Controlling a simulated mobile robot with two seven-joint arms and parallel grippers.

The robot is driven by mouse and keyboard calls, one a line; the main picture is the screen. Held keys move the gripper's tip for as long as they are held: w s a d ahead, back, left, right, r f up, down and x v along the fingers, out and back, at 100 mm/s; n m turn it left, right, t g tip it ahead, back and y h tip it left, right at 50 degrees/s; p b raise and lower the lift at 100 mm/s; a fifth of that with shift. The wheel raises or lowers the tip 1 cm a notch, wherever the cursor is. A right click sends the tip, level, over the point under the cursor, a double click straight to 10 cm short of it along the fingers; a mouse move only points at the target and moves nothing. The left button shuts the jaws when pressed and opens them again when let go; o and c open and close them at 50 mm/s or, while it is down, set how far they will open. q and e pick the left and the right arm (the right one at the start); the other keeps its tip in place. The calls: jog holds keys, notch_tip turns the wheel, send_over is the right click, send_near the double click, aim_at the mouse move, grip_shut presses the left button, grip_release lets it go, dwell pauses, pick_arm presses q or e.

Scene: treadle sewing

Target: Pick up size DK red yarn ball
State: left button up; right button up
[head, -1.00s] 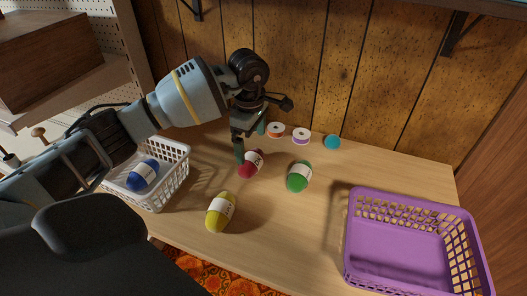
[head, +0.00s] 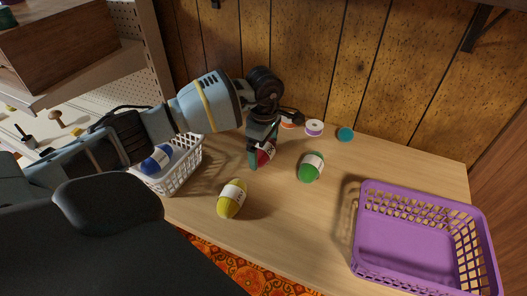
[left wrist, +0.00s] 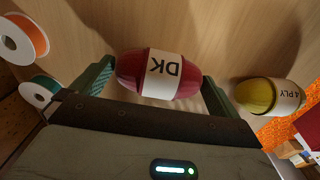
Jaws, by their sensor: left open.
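The red yarn ball (head: 266,153) lies on the wooden table, partly hidden behind my left gripper in the head view. In the left wrist view the red yarn ball (left wrist: 129,72) has a white label reading DK. My left gripper (head: 254,160) is open, with its fingers on either side of the ball. In the left wrist view the left gripper (left wrist: 155,85) shows the ball between its two green fingers; whether they touch it I cannot tell. My right gripper is not in view.
A green yarn ball (head: 311,167) and a yellow one (head: 232,199) lie nearby on the table. A white basket (head: 181,174) holds a blue yarn ball (head: 157,158). A purple basket (head: 365,228) stands at right.

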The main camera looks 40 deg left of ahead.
pick_arm(q)
jog(key=shift+f, duration=0.6)
jog(key=shift+c, duration=0.3)
jog(key=c, duration=0.6)
jog(key=shift+r, duration=0.1)
notch_tip(320, 180, up, 10)
